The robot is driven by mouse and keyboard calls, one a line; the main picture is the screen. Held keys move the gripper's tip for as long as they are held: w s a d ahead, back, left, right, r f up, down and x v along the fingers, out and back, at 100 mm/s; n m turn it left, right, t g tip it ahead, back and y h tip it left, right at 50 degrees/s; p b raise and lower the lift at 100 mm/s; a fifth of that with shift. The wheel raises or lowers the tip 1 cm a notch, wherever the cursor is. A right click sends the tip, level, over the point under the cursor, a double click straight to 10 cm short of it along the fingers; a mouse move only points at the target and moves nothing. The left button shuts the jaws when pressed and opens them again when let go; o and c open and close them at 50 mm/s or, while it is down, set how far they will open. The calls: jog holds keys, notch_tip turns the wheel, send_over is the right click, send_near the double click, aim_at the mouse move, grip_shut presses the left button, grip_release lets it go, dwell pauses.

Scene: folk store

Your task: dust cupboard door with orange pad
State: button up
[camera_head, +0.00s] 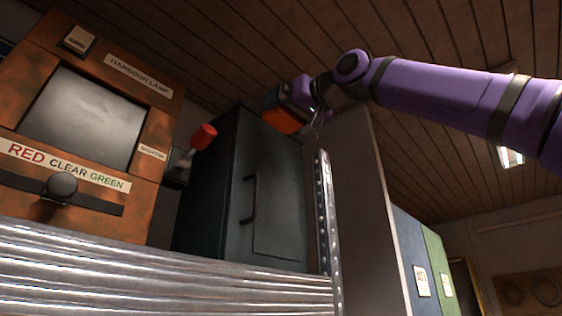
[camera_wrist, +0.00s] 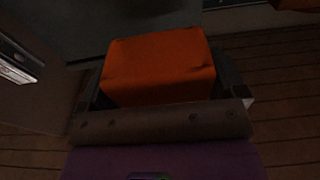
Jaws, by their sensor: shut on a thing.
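The cupboard is a dark grey box with a closed front door (camera_head: 278,200) and a vertical bar handle (camera_head: 250,200), standing on a metal shelf. My gripper (camera_head: 293,105) is shut on the orange pad (camera_head: 283,121), at the upper front of the cupboard. In the wrist view the pad (camera_wrist: 158,68) sits between the two fingers, with a dark surface behind it that looks like the cupboard. I cannot tell whether the pad touches the door. The pad hides part of the door's top edge in the head view.
A ribbed metal shelf edge (camera_head: 160,270) runs below the cupboard, with a perforated upright (camera_head: 327,220) at its right. A wooden lamp cabinet (camera_head: 90,120) stands left, with a red-topped lever (camera_head: 203,137) between. A tall pale panel (camera_head: 355,210) and blue and green files (camera_head: 415,250) are at right.

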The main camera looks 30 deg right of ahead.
jog(key=shift+v, duration=1.45)
jog(key=shift+s+r, duration=0.1)
jog(key=shift+r, duration=0.05)
